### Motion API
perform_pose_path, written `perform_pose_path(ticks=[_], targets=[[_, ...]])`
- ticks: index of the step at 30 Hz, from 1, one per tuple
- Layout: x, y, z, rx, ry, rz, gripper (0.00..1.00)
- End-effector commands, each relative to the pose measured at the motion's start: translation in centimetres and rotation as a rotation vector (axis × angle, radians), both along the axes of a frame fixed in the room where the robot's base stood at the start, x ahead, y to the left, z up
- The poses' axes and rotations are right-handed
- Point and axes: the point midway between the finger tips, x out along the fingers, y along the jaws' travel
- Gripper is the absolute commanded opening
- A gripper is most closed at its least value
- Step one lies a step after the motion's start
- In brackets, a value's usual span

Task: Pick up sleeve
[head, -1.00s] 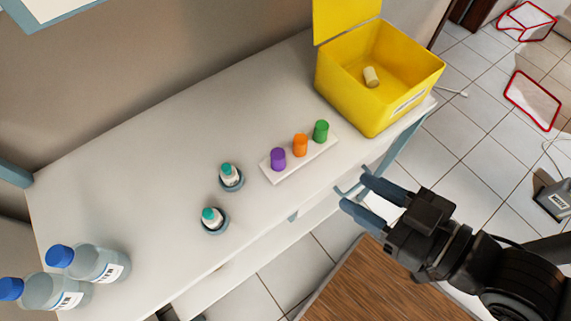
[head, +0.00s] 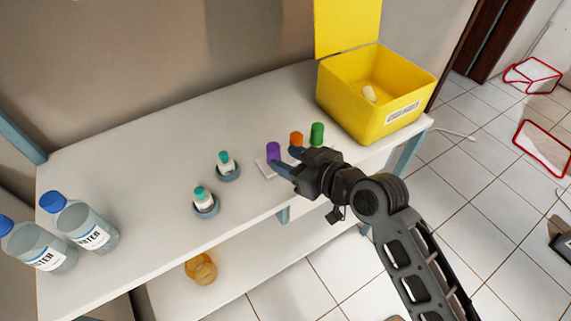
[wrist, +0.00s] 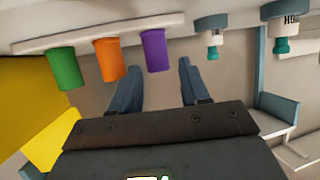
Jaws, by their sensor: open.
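Three coloured cylindrical sleeves stand in a row on a white strip (head: 265,171) on the bench: purple (head: 273,151), orange (head: 296,139) and green (head: 317,133). I cannot tell which one the task means. My gripper (head: 281,159) is open and empty, at the front of the row near the purple sleeve. In the wrist view, the purple sleeve (wrist: 154,50) is just beyond the gap between my fingertips (wrist: 160,68). The orange sleeve (wrist: 108,60) and green sleeve (wrist: 64,68) are left of it. My gripper partly hides the strip in the head view.
Two teal-capped vials (head: 226,160) (head: 203,197) sit in round holders left of the row. Blue-capped bottles (head: 84,223) stand at the far left. An amber jar (head: 201,269) is on the lower shelf.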

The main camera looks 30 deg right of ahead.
Motion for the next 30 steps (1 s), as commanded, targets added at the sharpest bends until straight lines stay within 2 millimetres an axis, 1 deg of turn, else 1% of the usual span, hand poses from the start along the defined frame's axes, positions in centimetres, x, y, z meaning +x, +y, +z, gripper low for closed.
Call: perform_pose_path(ticks=[5, 14, 21, 24, 30], targets=[[1.3, 0.2, 0.0, 0.001, -0.002, 0.009, 0.46], [3.9, 0.7, -1.2, 0.001, -0.001, 0.008, 0.46], [6.9, 1.1, -2.6, 0.0, -0.002, 0.008, 0.46], [7.4, 1.2, -3.0, 0.0, -0.001, 0.008, 0.46], [7.5, 1.3, -3.1, 0.0, -0.001, 0.008, 0.46]])
